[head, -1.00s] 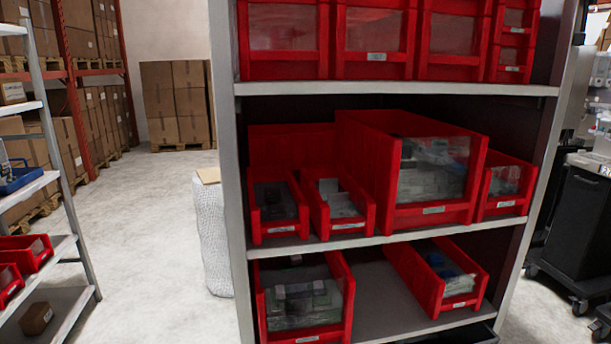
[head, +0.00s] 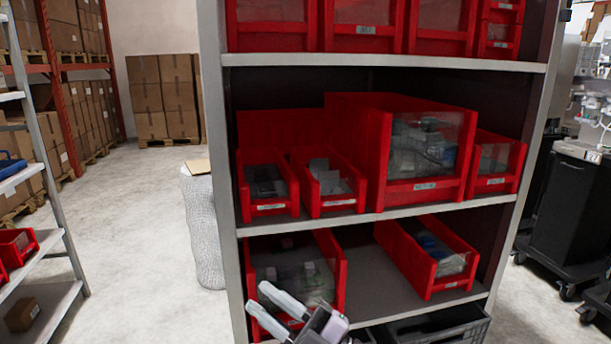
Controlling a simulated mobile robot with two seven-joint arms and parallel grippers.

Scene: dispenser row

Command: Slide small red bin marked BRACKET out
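Small red bins with white labels stand on the middle shelf: one at the left (head: 267,186), one beside it (head: 327,184), and one at the right end (head: 497,164). A large red bin (head: 420,150) with a clear front stands between them. The labels are too small to read, so I cannot tell which bin is marked BRACKET. My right gripper (head: 258,298) is at the bottom of the head view, in front of the lower-left bin (head: 333,268). Its two pale fingers are apart with nothing between them. My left gripper is not in view.
The shelf unit (head: 395,60) holds more red bins above. Another red bin (head: 432,250) is on the lower shelf, with bare shelf left of it. A dark crate (head: 440,328) sits below. A mesh-sided container (head: 205,230) stands left of the unit. Open floor lies further left.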

